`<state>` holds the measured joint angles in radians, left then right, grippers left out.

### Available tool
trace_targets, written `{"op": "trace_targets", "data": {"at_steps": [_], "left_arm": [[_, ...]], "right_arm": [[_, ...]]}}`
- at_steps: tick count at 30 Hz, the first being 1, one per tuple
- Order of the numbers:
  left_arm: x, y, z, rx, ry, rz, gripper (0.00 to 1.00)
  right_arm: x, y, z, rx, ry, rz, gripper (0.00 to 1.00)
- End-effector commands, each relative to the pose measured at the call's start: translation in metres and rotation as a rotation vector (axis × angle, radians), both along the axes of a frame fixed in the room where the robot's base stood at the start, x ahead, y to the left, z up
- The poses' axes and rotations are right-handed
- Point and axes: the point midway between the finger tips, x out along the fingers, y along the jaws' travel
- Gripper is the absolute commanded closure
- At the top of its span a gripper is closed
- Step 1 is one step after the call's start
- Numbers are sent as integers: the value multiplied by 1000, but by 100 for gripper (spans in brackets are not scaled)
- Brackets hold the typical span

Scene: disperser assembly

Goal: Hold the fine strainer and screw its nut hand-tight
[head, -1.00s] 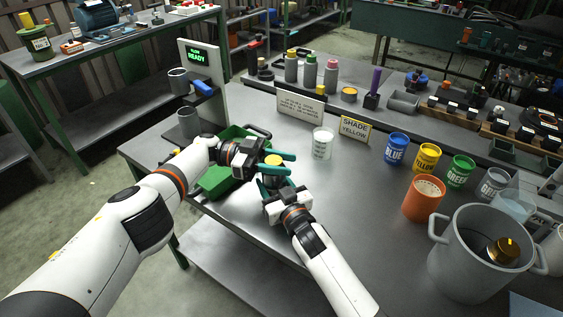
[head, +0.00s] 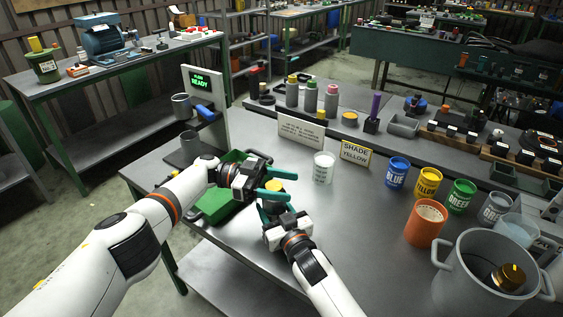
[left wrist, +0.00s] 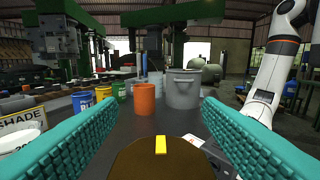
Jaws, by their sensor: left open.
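The fine strainer shows only in part: its round, brass-yellow top, apparently the nut (head: 275,186), sits between my grippers over the table. In the left wrist view the nut (left wrist: 160,160) is a dark brown disc with a yellow mark, low in the middle. My left gripper (head: 284,184) is open, with its teal fingers on either side of the nut; a gap shows beside the nut in the left wrist view. My right gripper (head: 275,212) is below and seems shut on the strainer body, which the fingers mostly hide.
A green tray (head: 212,208) lies behind my left gripper. A white cup (head: 323,168) and a SHADE YELLOW sign (head: 356,153) stand beyond. An orange cup (head: 426,224) and a large grey pot (head: 470,285) stand at the right. The table between is clear.

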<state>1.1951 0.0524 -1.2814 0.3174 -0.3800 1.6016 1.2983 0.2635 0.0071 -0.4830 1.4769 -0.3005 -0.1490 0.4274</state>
Motion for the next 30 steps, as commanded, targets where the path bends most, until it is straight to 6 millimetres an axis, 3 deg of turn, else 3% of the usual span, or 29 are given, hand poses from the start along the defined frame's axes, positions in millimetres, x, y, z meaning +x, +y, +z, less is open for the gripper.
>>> {"op": "trace_targets", "data": {"at_steps": [4,15,21,30], "left_arm": [[-2,1,14,-1,-4,-1,40],[-1,1,76,1,-3,1,40],[-1,1,88,2,-2,2,40],[-1,1,88,2,-2,4,40]], "right_arm": [[1,-2,-1,-2,2,-3,85],[1,-2,-1,-3,2,-4,85],[1,-2,-1,-3,3,-4,85],[1,-2,-1,-3,3,-4,85]]}}
